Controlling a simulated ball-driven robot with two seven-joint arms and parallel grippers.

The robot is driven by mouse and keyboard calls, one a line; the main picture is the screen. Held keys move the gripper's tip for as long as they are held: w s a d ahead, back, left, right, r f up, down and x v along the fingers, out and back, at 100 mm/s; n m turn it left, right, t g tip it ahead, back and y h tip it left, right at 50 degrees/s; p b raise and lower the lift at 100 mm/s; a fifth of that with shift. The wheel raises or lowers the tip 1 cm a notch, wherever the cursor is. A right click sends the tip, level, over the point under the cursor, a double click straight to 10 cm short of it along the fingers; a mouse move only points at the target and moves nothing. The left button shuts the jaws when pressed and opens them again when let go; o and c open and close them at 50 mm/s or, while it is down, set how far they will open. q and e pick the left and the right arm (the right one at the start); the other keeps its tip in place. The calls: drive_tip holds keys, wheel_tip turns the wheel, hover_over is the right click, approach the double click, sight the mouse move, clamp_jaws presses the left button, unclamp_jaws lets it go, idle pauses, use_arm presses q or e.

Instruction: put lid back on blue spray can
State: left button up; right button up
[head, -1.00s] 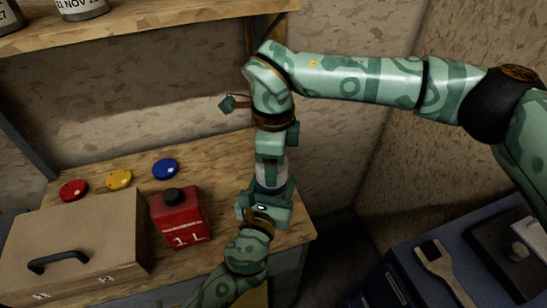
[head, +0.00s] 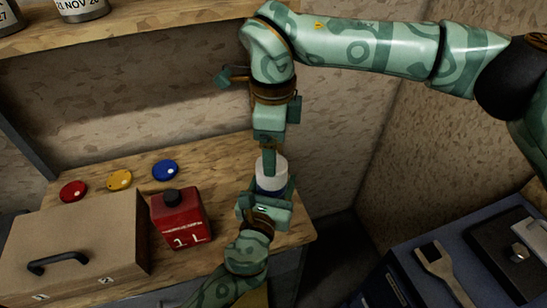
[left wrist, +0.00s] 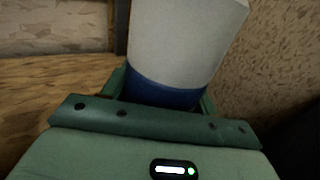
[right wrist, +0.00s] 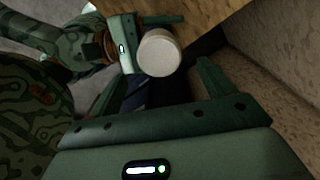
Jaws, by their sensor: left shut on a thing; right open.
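The blue spray can (head: 271,184) is upright in my left gripper (head: 267,192), which is shut on its blue part. In the left wrist view, the blue part (left wrist: 165,93) lies between the fingers, with a wide white lid (left wrist: 185,40) above it. The lid (head: 277,170) sits on the can, and its round white top (right wrist: 160,52) faces my right wrist camera. No gap shows between lid and can. My right gripper (right wrist: 158,85) is open and empty, just above the lid. In the head view, its finger (head: 269,160) partly overlaps the lid.
A red 1 L canister (head: 183,222) and a cardboard box (head: 75,235) stand on the wooden bench (head: 215,165). A shelf (head: 150,28) crosses above. A brush (head: 440,270) lies at the lower right.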

wheel_tip(320, 180, up, 6)
drive_tip(key=shift+r, duration=0.15)
use_arm(q)
drive_tip(key=o, duration=1.4)
drive_tip(key=shift+o, duration=0.2)
drive_tip(key=v, duration=1.6)
drive_tip(key=shift+s, duration=0.15)
use_arm(e)
drive_tip(key=shift+r, duration=0.25)
